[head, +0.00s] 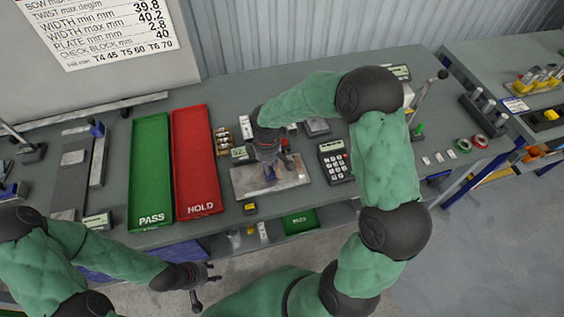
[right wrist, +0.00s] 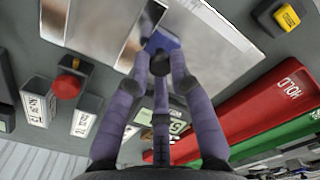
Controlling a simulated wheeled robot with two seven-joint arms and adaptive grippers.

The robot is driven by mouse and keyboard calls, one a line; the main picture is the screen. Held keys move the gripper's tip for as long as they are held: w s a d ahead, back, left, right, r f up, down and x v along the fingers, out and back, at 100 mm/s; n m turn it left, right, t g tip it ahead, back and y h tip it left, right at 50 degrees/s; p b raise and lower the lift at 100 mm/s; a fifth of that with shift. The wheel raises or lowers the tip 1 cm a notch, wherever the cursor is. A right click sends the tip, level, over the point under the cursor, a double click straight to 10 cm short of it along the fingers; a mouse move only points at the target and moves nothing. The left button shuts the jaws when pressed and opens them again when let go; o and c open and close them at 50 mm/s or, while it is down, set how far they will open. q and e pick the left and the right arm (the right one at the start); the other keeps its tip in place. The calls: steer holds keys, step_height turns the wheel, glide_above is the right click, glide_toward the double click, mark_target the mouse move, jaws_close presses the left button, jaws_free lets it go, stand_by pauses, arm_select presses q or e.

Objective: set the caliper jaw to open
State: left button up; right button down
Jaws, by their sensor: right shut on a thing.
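The caliper lies on a pale metal plate (head: 243,183) on the table, mostly hidden by my right gripper in the head view. In the right wrist view a blue block (right wrist: 162,41), which looks like its jaw piece, sits at the end of a shiny metal bar (right wrist: 140,35). My right gripper (right wrist: 160,62) has its fingers closed together on this blue block. It also shows in the head view (head: 270,170), reaching down over the plate. How far the jaw stands open is hidden. My left gripper (head: 200,288) is empty, its fingers spread, in front of the table's front edge.
Left of the plate are a red HOLD tray (head: 195,165) and a green PASS tray (head: 150,175). A calculator (head: 335,161) lies to its right. A red button box (right wrist: 68,88) and small labelled blocks stand close by. A yellow-topped box (head: 249,208) is at the front edge.

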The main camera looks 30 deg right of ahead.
steer(key=a, duration=0.2)
steer(key=w+a, duration=0.1)
steer(key=a, duration=0.1)
steer(key=shift+a, duration=0.35)
steer(key=c, duration=1.3)
jaws_free()
steer(key=shift+o, duration=1)
steer(key=shift+a, duration=0.15)
steer(key=shift+w+r, duration=0.1)
steer(key=shift+r, duration=0.3)
step_height(320, 180, up, 11)
